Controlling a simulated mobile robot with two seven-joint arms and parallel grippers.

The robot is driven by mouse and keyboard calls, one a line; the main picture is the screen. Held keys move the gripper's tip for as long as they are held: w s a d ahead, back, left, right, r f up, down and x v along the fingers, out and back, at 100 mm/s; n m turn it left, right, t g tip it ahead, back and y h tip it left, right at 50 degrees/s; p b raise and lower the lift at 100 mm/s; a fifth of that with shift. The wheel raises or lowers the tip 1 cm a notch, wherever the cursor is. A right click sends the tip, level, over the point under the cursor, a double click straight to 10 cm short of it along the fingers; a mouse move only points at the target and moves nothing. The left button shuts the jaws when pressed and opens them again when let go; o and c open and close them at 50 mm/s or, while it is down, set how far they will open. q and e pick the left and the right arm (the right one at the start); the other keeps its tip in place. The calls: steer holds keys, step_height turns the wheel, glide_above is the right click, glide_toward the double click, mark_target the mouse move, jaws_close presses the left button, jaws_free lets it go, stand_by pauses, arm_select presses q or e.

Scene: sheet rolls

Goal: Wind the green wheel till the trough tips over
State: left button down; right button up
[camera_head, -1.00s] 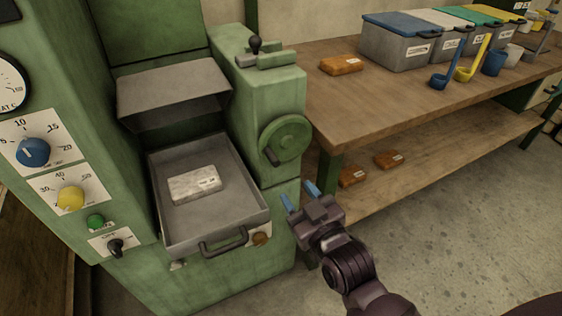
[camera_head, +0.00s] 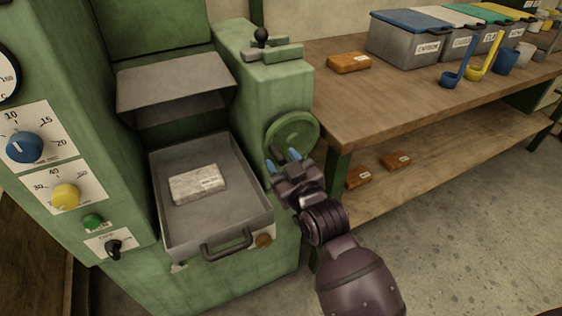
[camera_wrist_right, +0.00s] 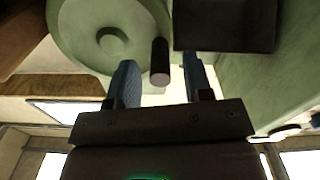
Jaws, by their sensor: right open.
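The green wheel (camera_head: 296,131) is on the right side of the green machine. It also shows in the wrist view (camera_wrist_right: 85,30), with its dark peg handle (camera_wrist_right: 160,62) between my blue fingers. My right gripper (camera_head: 280,160) is open at the wheel's lower left edge, with a finger on each side of the handle and gaps visible. The grey metal trough (camera_head: 235,195) sits on the machine's front, left of the wheel, apparently level. A pale wrapped block (camera_head: 197,184) lies in it. My left gripper is not in view.
A wooden bench (camera_head: 400,100) stands to the right, with an orange packet (camera_head: 349,63), lidded bins (camera_head: 408,45) and ladles on it. Its lower shelf holds more packets. The floor (camera_head: 440,220) at right is clear. Knobs (camera_head: 24,147) line the machine's left panel.

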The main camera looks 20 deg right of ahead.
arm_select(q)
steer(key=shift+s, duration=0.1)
arm_select(e)
steer(key=shift+w, duration=0.2)
steer(key=shift+c, duration=0.3)
jaws_close()
steer(key=shift+r+n+p, duration=0.25)
steer(key=shift+n+p, duration=0.05)
steer(key=shift+p, duration=0.6)
steer(key=shift+f+n+p, duration=0.35)
steer(key=shift+n, duration=0.15)
steer(key=shift+f, duration=0.3)
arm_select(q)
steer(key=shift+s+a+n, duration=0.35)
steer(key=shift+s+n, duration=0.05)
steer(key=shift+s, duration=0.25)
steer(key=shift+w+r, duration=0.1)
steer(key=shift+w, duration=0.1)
arm_select(e)
steer(key=shift+o, duration=0.3)
jaws_free()
